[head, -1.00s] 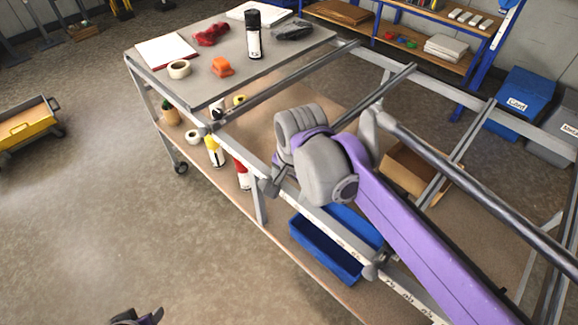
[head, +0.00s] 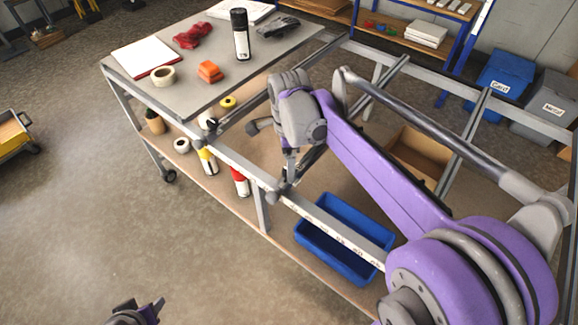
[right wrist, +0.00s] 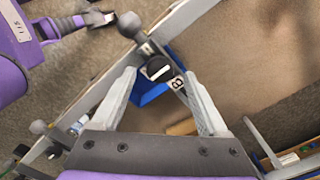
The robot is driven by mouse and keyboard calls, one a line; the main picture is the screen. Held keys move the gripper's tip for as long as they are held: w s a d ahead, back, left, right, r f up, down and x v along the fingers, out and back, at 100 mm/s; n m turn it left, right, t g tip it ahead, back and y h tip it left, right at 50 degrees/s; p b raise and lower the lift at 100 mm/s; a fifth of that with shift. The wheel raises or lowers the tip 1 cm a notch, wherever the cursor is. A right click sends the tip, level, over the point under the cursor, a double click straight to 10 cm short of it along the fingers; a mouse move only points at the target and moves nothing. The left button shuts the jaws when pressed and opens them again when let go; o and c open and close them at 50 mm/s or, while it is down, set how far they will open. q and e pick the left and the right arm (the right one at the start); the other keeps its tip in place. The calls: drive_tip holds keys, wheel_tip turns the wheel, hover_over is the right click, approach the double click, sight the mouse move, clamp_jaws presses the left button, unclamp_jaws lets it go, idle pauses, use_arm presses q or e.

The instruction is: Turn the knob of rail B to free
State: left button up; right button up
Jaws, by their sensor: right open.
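In the right wrist view, a round black knob (right wrist: 157,68) with a slanted white mark sits on a grey rail beside a label reading B (right wrist: 177,83). My right gripper (right wrist: 161,76) is open, and its two grey fingers appear on either side of the knob. I cannot tell whether they touch it. In the head view my right gripper (head: 289,172) points down at the cart's front rail and hides the knob. My left gripper (head: 150,308) shows only partly at the bottom edge, well away from the cart; its jaws are unclear.
The cart's grey top (head: 190,100) holds a black-and-white spray can (head: 240,36), tape and an orange item. A blue bin (head: 345,240) and a cardboard box (head: 418,158) sit on the lower shelf. Dark bars cross the open frame.

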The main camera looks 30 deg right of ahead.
drive_tip(key=shift+f, duration=0.9)
drive_tip(key=shift+c, duration=0.4)
clamp_jaws()
